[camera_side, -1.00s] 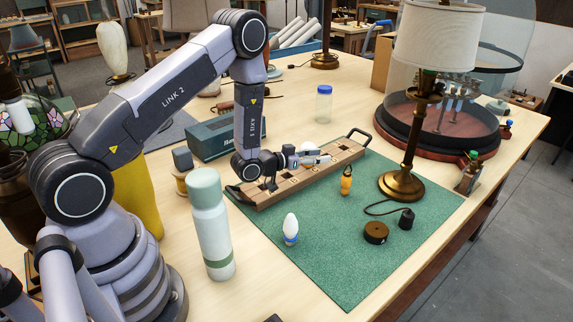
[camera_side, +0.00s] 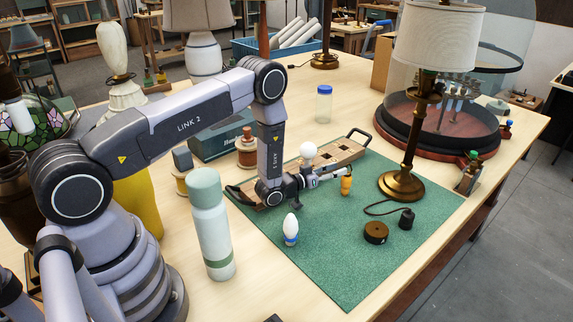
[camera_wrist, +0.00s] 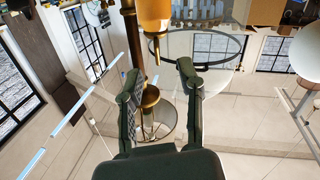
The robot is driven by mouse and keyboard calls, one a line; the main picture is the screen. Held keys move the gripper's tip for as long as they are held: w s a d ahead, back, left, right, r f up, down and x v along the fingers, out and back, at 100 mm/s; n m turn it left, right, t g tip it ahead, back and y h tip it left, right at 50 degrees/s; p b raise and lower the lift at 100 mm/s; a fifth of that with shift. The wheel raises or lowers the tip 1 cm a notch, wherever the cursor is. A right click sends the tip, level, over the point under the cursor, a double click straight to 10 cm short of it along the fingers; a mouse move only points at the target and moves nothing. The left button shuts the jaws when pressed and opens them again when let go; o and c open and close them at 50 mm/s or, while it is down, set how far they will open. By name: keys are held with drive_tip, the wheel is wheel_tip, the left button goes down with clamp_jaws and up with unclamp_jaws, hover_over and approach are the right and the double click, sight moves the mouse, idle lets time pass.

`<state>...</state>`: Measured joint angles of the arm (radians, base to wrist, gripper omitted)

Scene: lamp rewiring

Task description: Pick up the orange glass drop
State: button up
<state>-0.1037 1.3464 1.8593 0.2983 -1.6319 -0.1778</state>
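The orange glass drop (camera_side: 346,185) stands upright on the green mat (camera_side: 330,260), with a dark cap on top in the side view. In the wrist view the drop (camera_wrist: 154,14) fills the top centre, cut off by the frame edge, beyond the fingertips. My gripper (camera_wrist: 160,75) is open, its two dark fingers spread with nothing between them. In the side view my gripper (camera_side: 340,173) reaches low over the mat from the left, its tips close beside the upper part of the drop. Whether they touch it is hard to tell.
A brass lamp (camera_side: 408,150) stands right of the drop. A wooden rack (camera_side: 345,152) lies behind my gripper, near a white globe bulb (camera_side: 308,149). A dark round disc (camera_side: 376,232), a black socket (camera_side: 406,219) and a small white bulb (camera_side: 291,226) are in front. Mat between them is clear.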

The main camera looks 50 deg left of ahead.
drive_tip(key=w, duration=0.3)
drive_tip(key=w+d, duration=0.1)
drive_tip(key=shift+w+d+r, duration=0.1)
drive_tip(key=shift+w+r, duration=0.2)
drive_tip(key=shift+w, duration=0.05)
clamp_jaws()
